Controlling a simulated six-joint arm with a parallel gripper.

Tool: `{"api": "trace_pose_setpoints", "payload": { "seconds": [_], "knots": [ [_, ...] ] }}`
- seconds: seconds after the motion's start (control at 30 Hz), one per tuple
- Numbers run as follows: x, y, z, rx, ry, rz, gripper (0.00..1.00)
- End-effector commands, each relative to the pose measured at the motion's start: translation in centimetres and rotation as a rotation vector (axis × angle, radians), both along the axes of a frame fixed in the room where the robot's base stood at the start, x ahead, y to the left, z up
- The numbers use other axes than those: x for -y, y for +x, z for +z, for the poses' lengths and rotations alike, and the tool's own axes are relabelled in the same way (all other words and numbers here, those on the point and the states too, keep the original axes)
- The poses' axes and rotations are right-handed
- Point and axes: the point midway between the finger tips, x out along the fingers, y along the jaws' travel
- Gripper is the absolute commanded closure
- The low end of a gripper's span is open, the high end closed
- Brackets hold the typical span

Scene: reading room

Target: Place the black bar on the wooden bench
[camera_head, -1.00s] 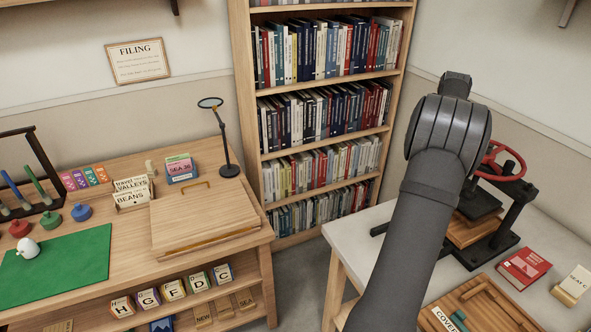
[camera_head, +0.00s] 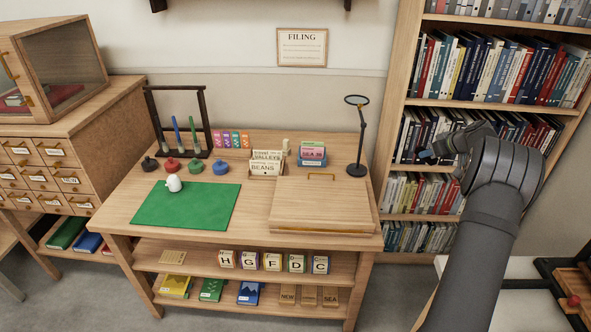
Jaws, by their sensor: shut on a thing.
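The wooden bench (camera_head: 253,205) stands in the middle of the head view, with a green mat and a sloped wooden box on its top. My gripper (camera_head: 430,153) is at the right, raised in front of the bookcase and to the right of the bench. It is shut on a small dark piece, which I take to be the black bar (camera_head: 425,157). The bar is hard to separate from the dark fingers, so its ends and tilt are unclear. It is held in the air, apart from the bench.
A bookcase (camera_head: 397,100) stands behind my arm.

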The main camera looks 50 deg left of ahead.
Motion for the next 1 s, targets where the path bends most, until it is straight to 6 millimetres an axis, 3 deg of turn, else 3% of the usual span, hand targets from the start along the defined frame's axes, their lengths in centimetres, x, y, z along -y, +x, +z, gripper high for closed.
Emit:
{"api": "trace_pose_setpoints", "payload": {
  "seconds": [0.03, 0.2, 0.37, 0.6, 0.8, 1.0],
  "knots": [
    [-2.7, -1.4, -0.6, -0.001, 0.002, 0.069, 1.00],
    [-10.0, -6.4, -2.4, -0.001, 0.002, 0.293, 1.00],
    [-16.4, -11.8, -4.0, 0.000, 0.001, 0.497, 1.00],
    [-24.9, -21.1, -6.3, 0.000, 0.001, 0.788, 1.00],
    [-30.0, -28.4, -7.7, 0.001, 0.000, 0.983, 1.00],
    [-32.6, -32.8, -8.5, 0.002, 0.001, 1.091, 1.00]
  ]
}}
